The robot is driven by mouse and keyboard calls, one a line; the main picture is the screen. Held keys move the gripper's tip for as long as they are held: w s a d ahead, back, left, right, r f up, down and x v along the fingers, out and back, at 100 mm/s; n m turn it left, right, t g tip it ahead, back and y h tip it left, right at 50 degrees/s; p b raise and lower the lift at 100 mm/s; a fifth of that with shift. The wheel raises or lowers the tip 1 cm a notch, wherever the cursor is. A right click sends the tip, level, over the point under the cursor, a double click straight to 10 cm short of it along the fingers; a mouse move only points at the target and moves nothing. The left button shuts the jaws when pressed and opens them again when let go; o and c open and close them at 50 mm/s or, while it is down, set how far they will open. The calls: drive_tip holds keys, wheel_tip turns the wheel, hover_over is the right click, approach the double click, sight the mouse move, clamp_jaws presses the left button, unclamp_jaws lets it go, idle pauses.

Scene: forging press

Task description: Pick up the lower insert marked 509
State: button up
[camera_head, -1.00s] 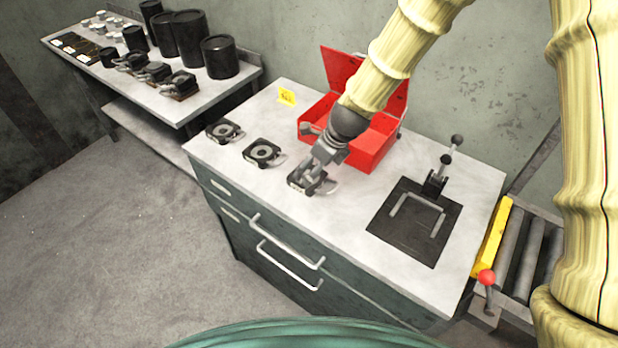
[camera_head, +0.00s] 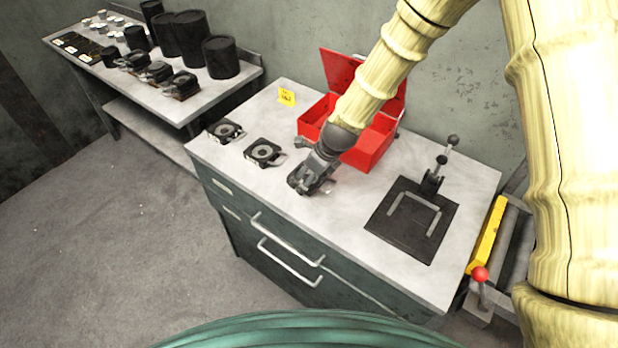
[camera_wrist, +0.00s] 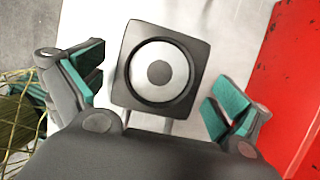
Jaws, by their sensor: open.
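In the wrist view a dark square insert (camera_wrist: 161,66) with a pale round face and grey centre lies between the green-padded fingers of my gripper (camera_wrist: 158,92). The fingers are open, apart from its sides, one on each side. In the head view my gripper (camera_head: 308,184) is low over the front of the cabinet top and mostly hides this insert. Two similar dark inserts with pale rings, one at the far left (camera_head: 225,131) and one nearer (camera_head: 263,152), lie to the left of my gripper. I cannot read a 509 on any of them.
An open red box (camera_head: 367,152) stands close behind my gripper; its red side (camera_wrist: 292,75) fills the wrist view's right. A black plate (camera_head: 393,236) with a handle lies to the right. A yellow tag (camera_head: 287,96) is at the back. A side table (camera_head: 178,112) holds black canisters.

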drive_tip(key=shift+s+r, duration=0.1)
drive_tip(key=c, duration=1.8)
drive_tip(key=shift+c, duration=1.2)
drive_tip(key=shift+r, duration=0.1)
